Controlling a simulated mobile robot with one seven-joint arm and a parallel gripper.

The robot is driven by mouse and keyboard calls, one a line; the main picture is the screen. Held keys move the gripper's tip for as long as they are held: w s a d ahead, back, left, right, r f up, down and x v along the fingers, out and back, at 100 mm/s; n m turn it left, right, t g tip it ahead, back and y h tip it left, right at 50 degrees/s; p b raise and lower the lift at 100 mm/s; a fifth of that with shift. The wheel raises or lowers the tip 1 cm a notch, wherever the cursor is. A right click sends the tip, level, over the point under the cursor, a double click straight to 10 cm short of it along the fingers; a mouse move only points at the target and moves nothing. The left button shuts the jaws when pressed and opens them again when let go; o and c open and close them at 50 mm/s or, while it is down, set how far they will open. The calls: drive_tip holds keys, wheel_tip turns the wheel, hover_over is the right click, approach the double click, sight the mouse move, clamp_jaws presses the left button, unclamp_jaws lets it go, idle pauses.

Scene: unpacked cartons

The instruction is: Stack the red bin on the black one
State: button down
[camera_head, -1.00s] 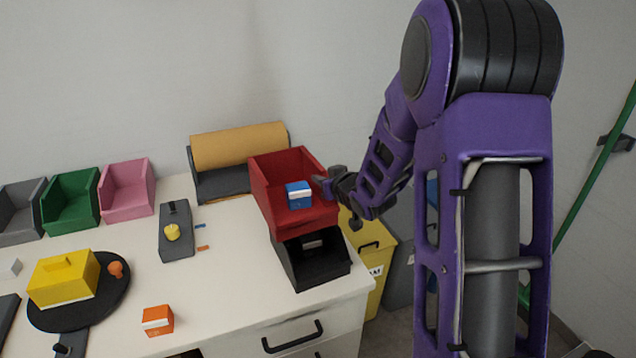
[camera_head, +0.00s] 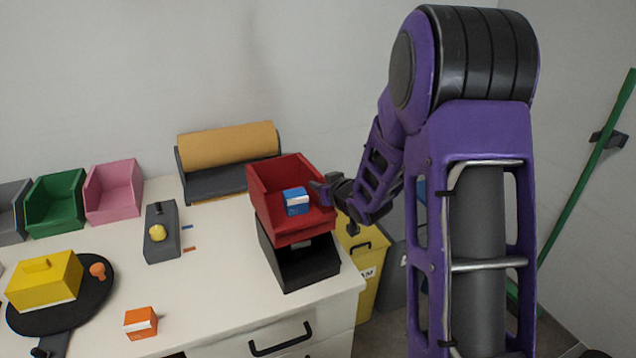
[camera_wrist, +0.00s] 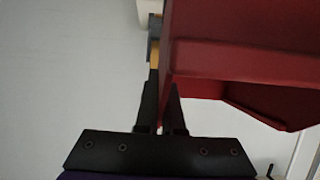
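The red bin (camera_head: 275,188) is directly above the black bin (camera_head: 306,268) in the head view, roughly lined up with it and hiding most of its top. I cannot tell whether the two touch. The black bin stands on the white counter near its right end. My gripper (camera_head: 325,191) is at the red bin's right side wall. In the wrist view my gripper (camera_wrist: 162,88) has its fingers close together on either side of the red bin's edge, and the red bin (camera_wrist: 240,55) fills the upper right. A small blue and white box (camera_head: 296,201) lies in the red bin.
A brown roll on a dark holder (camera_head: 228,145) is behind the bins. Pink (camera_head: 113,190), green (camera_head: 55,203) and grey bins stand at the left. An orange box (camera_head: 140,322) and a dark block with a yellow knob (camera_head: 162,235) are on the counter (camera_head: 215,275). A yellow container (camera_head: 362,265) is beyond its right end.

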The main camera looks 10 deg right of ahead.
drive_tip(key=shift+f, duration=0.1)
drive_tip(key=shift+f, duration=0.2)
drive_tip(key=shift+f+b, duration=0.4)
drive_tip(key=shift+b, duration=0.05)
drive_tip(key=shift+f, duration=0.15)
drive_tip(key=c, duration=1)
unclamp_jaws()
drive_tip(key=shift+o, duration=0.2)
drive_tip(key=shift+s, duration=0.1)
drive_tip(key=v, duration=1.7)
drive_tip(key=shift+p, duration=0.35)
